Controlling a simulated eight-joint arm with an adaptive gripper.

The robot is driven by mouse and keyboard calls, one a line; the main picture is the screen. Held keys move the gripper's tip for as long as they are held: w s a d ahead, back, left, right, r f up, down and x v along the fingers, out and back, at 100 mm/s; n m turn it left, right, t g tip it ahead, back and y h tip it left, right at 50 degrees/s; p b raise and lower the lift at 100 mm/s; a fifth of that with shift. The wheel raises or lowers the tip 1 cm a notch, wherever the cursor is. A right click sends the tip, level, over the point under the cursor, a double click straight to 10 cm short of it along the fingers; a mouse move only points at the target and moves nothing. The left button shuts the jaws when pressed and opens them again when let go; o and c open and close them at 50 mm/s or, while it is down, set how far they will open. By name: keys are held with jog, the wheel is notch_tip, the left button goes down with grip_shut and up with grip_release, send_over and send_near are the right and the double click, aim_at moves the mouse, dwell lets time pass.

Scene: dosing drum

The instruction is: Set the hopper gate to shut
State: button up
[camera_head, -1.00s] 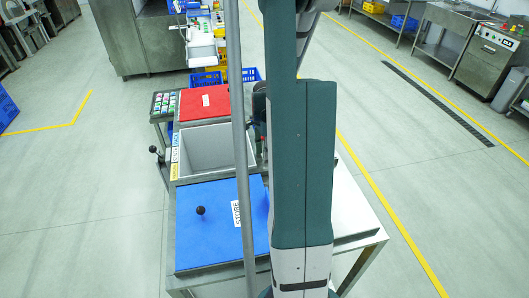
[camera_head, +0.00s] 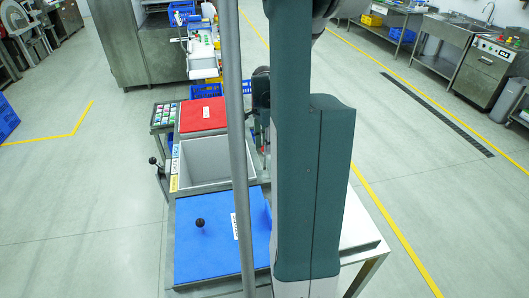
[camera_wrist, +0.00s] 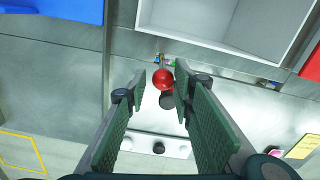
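A red ball knob (camera_wrist: 163,79) shows in the wrist view between the fingertips of my gripper (camera_wrist: 161,74). The fingers are spread with a gap on each side of the knob. I cannot tell whether the knob sits between the pads or just beyond the tips. A dark round end (camera_wrist: 167,100) shows just below it. I see no gate label in the wrist view. In the head view my arm and a grey post hide much of this side of the machine. A second lever with a black knob (camera_head: 153,160) stands at the machine's left side.
A grey open bin (camera_head: 205,162) lies between a red lid (camera_head: 203,115) and a blue lid (camera_head: 205,255) with a black knob. A rack of small coloured items (camera_head: 163,116) stands at the left. The floor around the machine looks clear.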

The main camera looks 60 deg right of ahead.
jog(key=shift+r, duration=0.9)
jog(key=shift+a, duration=0.15)
jog(key=shift+w+a+r, duration=0.15)
jog(key=shift+a, duration=0.05)
jog(key=w+a+r+n+t+h, duration=0.1)
jog(key=w+a+r+n, duration=0.2)
jog(key=a, duration=0.6)
jog(key=w+a+r+n+t, duration=0.15)
jog(key=a+r+n, duration=0.25)
jog(key=a, duration=0.5)
jog(key=w+a+r+n+h, duration=0.1)
jog(key=w+a+r+n, duration=0.2)
jog(key=a, duration=0.6)
jog(key=s+a+n+t, duration=0.1)
jog(key=s+a+n, duration=0.2)
jog(key=a+n, duration=0.2)
jog(key=s+a+r+n+t+y, duration=0.1)
jog(key=a+n, duration=0.4)
jog(key=a, duration=0.7)
jog(key=s+a+r+n+t+y, duration=0.1)
jog(key=s+a+n, duration=0.3)
jog(key=a, duration=0.5)
jog(key=shift+s+r+n+t, duration=0.2)
jog(key=shift+s+n+t, duration=0.15)
jog(key=shift+t, duration=0.5)
